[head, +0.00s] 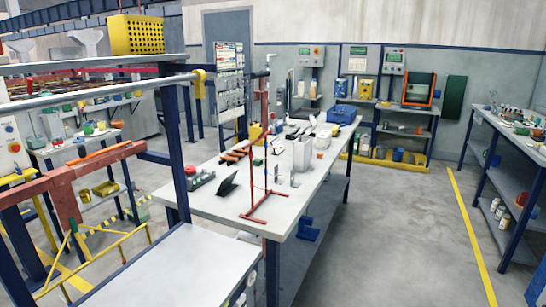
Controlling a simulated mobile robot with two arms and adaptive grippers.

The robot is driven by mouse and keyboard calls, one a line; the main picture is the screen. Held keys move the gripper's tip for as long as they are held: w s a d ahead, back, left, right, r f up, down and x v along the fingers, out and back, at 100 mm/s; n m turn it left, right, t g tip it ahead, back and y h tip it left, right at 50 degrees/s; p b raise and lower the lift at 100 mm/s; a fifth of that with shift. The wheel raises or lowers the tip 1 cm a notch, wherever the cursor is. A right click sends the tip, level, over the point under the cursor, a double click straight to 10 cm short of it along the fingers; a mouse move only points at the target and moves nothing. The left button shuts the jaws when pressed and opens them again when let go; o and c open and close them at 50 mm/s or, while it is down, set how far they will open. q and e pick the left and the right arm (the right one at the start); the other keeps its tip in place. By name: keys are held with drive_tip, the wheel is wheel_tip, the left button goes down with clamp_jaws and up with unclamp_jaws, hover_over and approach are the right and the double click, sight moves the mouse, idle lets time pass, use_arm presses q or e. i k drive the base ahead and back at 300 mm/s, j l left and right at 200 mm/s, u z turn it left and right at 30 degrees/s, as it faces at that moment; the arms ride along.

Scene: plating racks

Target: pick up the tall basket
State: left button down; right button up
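Neither of my grippers shows in the head view. A yellow perforated box (136,35), basket-like, stands on a high grey shelf (95,64) at the upper left. A tall light-grey open container (302,154) stands upright on the long work table (215,203) near the middle of the view. I cannot tell for certain which of these is the tall basket.
A red stand (266,219) rises from the near table end, beside a dark tablet-like object (227,184). A blue box (341,114) lies at the table's far end. A second bench (512,140) stands right. The floor between is clear.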

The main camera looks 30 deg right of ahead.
sight(302, 145)
drive_tip(key=i+l, duration=0.1)
drive_tip(key=l, duration=0.5)
drive_tip(key=i+l+u, duration=0.1)
drive_tip(key=l, duration=1.05)
drive_tip(key=i+l, duration=0.15)
drive_tip(key=l, duration=0.4)
drive_tip(key=i+l+u, duration=0.15)
drive_tip(key=l, duration=0.4)
drive_tip(key=i+l, duration=0.15)
drive_tip(key=l, duration=0.4)
drive_tip(key=i+l+u, duration=0.15)
drive_tip(key=l, duration=0.95)
drive_tip(key=i+u, duration=0.05)
